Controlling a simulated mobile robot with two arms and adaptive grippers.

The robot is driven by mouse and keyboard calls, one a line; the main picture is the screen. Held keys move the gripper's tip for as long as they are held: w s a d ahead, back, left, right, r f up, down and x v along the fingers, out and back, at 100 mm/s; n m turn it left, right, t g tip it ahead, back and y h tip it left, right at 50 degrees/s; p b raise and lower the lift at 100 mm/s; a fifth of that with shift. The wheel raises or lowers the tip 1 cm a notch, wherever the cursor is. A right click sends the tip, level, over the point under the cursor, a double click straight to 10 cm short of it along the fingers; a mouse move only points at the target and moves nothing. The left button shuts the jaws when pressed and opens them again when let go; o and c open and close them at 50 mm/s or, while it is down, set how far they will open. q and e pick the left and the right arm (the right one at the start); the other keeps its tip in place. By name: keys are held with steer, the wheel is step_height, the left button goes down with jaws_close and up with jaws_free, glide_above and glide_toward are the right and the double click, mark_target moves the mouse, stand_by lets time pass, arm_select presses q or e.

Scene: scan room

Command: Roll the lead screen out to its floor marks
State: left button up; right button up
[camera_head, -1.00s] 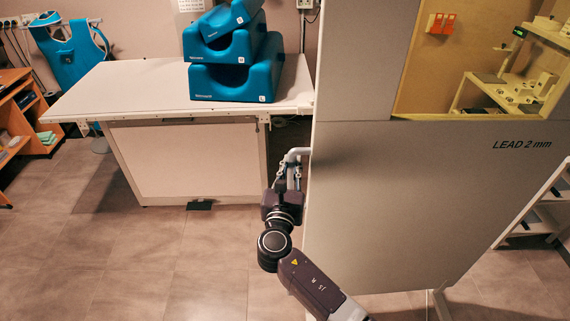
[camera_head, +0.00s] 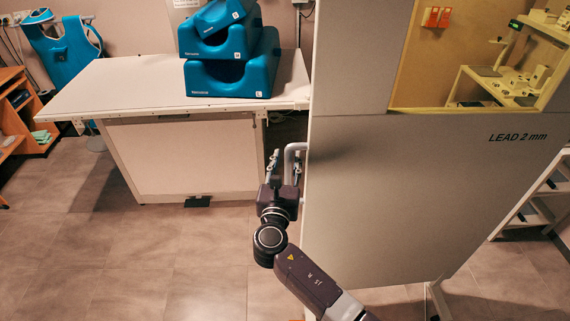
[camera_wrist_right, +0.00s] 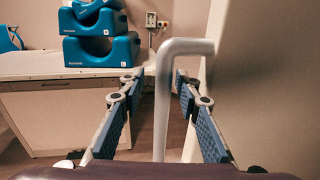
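The lead screen (camera_head: 400,190) is a tall grey panel marked "LEAD 2 mm" with a yellowish window (camera_head: 420,70) in its upper part. A grey bent-tube handle (camera_head: 291,150) stands out from its left edge; it also shows in the right wrist view (camera_wrist_right: 163,100). My right gripper (camera_head: 284,166) is at this handle. In the right wrist view its blue-padded fingers (camera_wrist_right: 156,84) are spread, one on each side of the upright bar, with gaps visible. How deep the bar sits between them is hard to tell. My left gripper is not in view.
A white table (camera_head: 130,80) with stacked blue cushions (camera_head: 232,75) stands left of the screen. A foot of the screen (camera_head: 436,298) shows at lower right. A wooden cabinet (camera_head: 20,110) is at far left, and white shelves (camera_head: 535,205) stand at right. Tiled floor at left front is clear.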

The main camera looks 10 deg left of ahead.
steer(key=s, duration=1.2)
steer(key=shift+f, duration=0.1)
